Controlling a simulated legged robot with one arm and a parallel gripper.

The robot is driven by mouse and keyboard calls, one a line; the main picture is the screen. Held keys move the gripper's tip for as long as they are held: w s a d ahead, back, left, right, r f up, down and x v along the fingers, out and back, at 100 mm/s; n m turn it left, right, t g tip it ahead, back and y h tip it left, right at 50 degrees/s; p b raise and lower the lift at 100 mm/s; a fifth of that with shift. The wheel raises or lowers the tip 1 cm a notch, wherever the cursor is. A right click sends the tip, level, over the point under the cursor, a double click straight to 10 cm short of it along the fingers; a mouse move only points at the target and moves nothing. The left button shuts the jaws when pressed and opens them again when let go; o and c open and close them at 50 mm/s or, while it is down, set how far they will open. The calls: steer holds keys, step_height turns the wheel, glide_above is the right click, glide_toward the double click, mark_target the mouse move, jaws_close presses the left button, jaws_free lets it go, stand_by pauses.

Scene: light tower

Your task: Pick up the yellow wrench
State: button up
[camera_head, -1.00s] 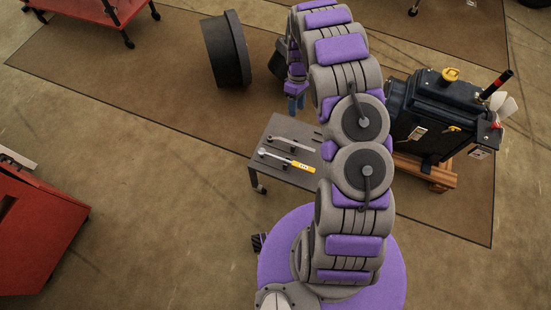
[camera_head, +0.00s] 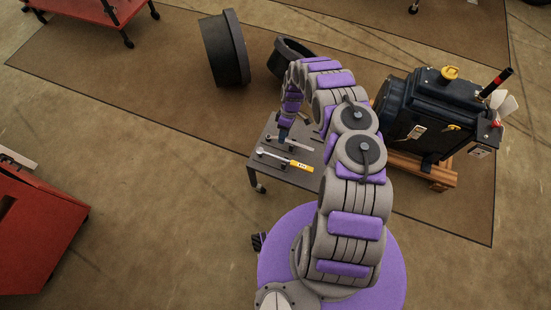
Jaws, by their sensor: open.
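The yellow wrench (camera_head: 301,166) lies on the small grey table (camera_head: 283,174), with its yellow handle to the right and its silver shaft and head to the left. A second, grey tool (camera_head: 297,141) lies behind it on the same table. My gripper (camera_head: 283,136) hangs pointing down over the table's back part, near the left end of the grey tool and behind the yellow wrench. My arm hides the table's right part.
A dark machine (camera_head: 435,118) on a wooden pallet (camera_head: 425,172) stands to the right of my arm. A large black ring (camera_head: 224,50) stands behind the table. A red cabinet (camera_head: 35,230) is at the left. The floor left of the table is clear.

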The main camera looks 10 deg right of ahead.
steer(key=b, duration=0.2)
glide_toward(278, 157)
steer(key=x, duration=0.5)
steer(key=shift+s, duration=0.1)
steer(key=x, duration=0.1)
steer(key=b+x, duration=0.1)
steer(key=x, duration=0.1)
steer(key=b+x, duration=0.1)
steer(key=shift+d+f, duration=0.3)
steer(key=shift+f, duration=0.15)
steer(key=shift+a+r, duration=0.1)
steer(key=shift+a, duration=0.05)
steer(key=shift+c, duration=0.6)
jaws_close()
